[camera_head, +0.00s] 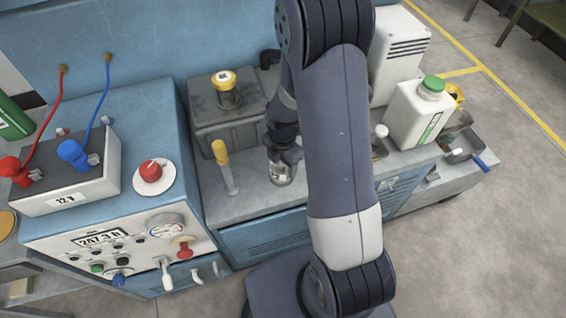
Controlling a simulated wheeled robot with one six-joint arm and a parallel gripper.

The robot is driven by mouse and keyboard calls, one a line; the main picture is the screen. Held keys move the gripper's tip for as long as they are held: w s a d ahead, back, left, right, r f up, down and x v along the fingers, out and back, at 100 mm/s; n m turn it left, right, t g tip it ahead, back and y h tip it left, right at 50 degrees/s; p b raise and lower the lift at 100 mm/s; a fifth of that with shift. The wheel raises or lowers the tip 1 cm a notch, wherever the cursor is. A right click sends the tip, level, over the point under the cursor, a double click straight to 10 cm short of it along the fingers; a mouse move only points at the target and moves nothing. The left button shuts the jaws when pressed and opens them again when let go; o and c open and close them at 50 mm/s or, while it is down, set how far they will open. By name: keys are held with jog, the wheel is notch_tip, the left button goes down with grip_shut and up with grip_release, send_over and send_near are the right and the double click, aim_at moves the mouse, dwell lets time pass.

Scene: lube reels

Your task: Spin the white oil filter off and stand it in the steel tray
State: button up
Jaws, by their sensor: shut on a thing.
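My gripper (285,157) points down over the bench front, left of my forearm. It is shut on a small pale cylinder with a light label (281,175), which looks like the white oil filter. Its top is hidden by the gripper, and I cannot tell whether it touches the bench or is threaded onto anything. A shallow grey metal tray (462,155) with a blue handle sits at the right end of the bench. It looks like the steel tray, and its visible floor is bare.
A grey block with a yellow-capped neck (227,88) stands behind my gripper; a yellow-handled tool (221,160) stands left. My arm hides part of the middle bench. A battery (68,180) sits far left.

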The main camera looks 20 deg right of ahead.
jog(key=shift+s+f, duration=0.25)
jog(key=shift+s, duration=0.05)
jog(key=o, duration=1.3)
jog(key=shift+w+r, duration=0.15)
jog(key=shift+w, duration=0.05)
jog(key=shift+c, duration=0.2)
